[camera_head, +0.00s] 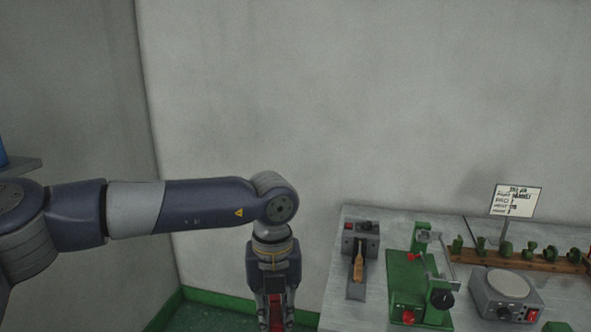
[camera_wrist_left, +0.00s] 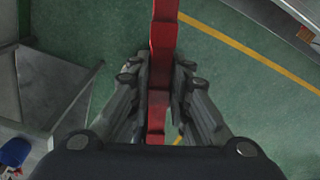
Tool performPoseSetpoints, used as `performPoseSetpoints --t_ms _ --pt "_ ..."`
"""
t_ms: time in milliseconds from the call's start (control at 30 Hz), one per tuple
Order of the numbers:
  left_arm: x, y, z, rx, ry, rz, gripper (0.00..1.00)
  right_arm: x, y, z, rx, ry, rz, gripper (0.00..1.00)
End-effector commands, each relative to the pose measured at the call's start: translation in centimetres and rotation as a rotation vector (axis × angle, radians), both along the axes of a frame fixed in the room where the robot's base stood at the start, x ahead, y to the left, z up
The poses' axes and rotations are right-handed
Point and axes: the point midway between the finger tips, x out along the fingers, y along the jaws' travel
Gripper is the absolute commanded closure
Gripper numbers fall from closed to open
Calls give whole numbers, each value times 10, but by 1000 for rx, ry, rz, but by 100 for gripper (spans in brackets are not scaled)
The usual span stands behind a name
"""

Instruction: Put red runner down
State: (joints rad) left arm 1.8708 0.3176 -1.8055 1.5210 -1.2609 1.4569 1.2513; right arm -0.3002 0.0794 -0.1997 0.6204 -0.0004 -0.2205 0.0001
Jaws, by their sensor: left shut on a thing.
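The red runner (camera_wrist_left: 163,38) is a long red bar in the left wrist view, running from the top edge down between the fingers. My left gripper (camera_wrist_left: 159,85) is shut on it. In the head view my left gripper (camera_head: 276,316) points down at the bottom edge, left of the workbench, with a strip of red between its fingers. The lower part of the runner is cut off there. In the wrist view the runner hangs over green floor. My right gripper is not in view.
The grey workbench (camera_head: 345,222) holds a grey unit with a wooden-handled tool (camera_head: 358,262), a green clamp device (camera_head: 408,278), a round-topped grey device (camera_head: 505,292), a wooden rack with green pieces (camera_head: 540,263) and a sign (camera_head: 515,200). A grey structure (camera_wrist_left: 45,88) stands left in the wrist view.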

Motion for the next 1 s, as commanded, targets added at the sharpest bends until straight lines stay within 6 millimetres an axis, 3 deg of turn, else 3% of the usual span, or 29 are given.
performPoseSetpoints --t_ms 1000 --pt "-28 93 -29 -50 -13 -1901 100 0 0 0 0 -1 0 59"
